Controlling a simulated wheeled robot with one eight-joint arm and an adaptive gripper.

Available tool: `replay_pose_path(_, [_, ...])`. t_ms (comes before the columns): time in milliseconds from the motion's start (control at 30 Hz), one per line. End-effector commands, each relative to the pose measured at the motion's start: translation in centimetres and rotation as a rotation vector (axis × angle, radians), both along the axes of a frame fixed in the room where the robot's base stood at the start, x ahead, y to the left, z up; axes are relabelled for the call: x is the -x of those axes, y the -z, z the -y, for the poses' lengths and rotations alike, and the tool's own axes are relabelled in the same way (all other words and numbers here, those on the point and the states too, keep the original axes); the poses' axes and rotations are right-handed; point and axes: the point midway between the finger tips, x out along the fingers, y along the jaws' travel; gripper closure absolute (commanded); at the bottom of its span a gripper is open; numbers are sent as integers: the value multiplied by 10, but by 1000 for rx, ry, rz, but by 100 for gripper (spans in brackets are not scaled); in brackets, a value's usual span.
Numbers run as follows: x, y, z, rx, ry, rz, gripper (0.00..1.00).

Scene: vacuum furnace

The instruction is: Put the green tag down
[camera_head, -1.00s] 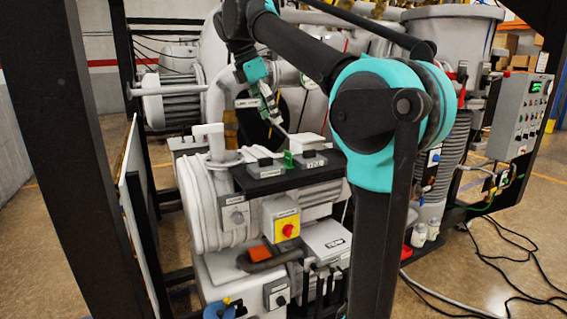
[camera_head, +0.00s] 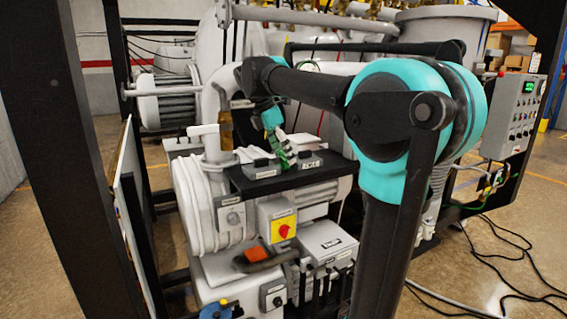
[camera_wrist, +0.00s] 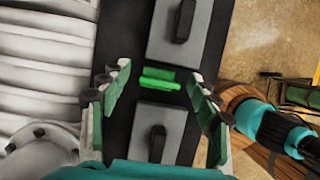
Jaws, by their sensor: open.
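The green tag (camera_wrist: 160,78) lies on the black shelf (camera_wrist: 112,130) between two grey boxes, in the wrist view. My gripper (camera_wrist: 160,72) is open, with one finger on each side of the tag and clear gaps between. In the head view my gripper (camera_head: 288,150) is low over the shelf (camera_head: 240,185). There its green pads and the tag overlap, so I cannot separate them well.
A grey box with a dark knob (camera_wrist: 184,22) sits beyond the tag and another (camera_wrist: 157,135) on the near side. A ribbed white pump body (camera_wrist: 45,60) is to the left. A yellow panel with a red knob (camera_head: 283,228) is below the shelf.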

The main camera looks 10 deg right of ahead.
Motion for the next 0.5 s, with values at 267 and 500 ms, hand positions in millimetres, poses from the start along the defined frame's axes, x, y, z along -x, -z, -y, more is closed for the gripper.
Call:
replay_pose_path(267, [-1, 5, 2, 0, 0, 0, 38])
replay_pose_path(500, [-1, 5, 2, 0, 0, 0, 64])
